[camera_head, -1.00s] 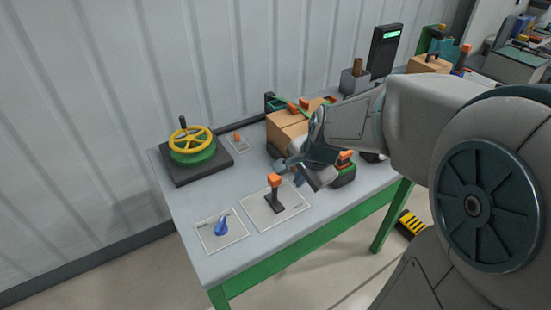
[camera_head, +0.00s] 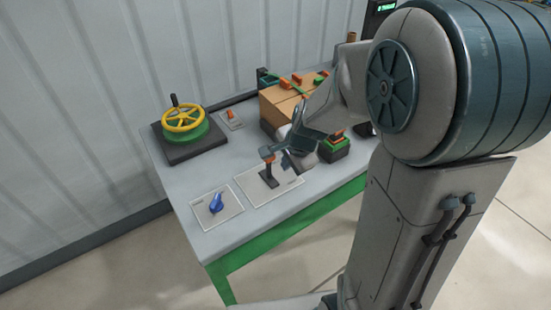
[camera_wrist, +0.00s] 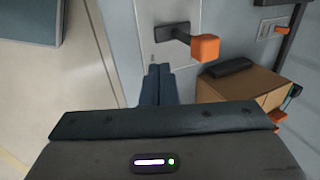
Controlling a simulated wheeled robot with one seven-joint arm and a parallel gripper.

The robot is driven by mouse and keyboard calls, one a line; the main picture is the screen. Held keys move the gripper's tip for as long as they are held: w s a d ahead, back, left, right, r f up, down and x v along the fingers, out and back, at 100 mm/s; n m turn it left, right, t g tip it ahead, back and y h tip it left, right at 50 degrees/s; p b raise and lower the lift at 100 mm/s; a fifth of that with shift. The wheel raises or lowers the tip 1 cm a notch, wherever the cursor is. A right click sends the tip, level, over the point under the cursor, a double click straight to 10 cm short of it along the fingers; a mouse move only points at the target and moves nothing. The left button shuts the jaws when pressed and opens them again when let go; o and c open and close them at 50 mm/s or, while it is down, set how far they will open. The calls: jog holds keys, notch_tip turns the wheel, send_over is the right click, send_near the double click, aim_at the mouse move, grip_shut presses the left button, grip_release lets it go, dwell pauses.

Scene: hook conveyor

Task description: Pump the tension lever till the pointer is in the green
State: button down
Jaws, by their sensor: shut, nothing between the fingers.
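The lever (camera_head: 268,175) is a dark stem with an orange knob on a pale plate (camera_head: 283,190) on the table. In the head view my gripper (camera_head: 273,155) is right at the knob and partly covers it. In the wrist view my gripper's dark fingers (camera_wrist: 159,70) are shut together and empty, and the orange knob (camera_wrist: 205,47) is just to the right of their tips, with a gap in the picture. I cannot tell whether they touch. I cannot make out a gauge with a pointer and green zone in either view.
A blue rotary knob (camera_head: 216,203) sits left of the lever. A yellow handwheel (camera_head: 183,118) and a small orange switch (camera_head: 231,115) are farther back. A cardboard box (camera_head: 280,103) and a black-green-orange device (camera_head: 334,147) stand close to my gripper.

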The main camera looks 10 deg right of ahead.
aim_at(269, 165)
jog(key=w+a+f+p, duration=0.1)
jog(key=w+a+f, duration=0.1)
jog(key=w, duration=0.3)
jog(key=shift+f+p, duration=0.3)
jog(key=shift+f, duration=0.45)
jog(key=shift+a, duration=0.1)
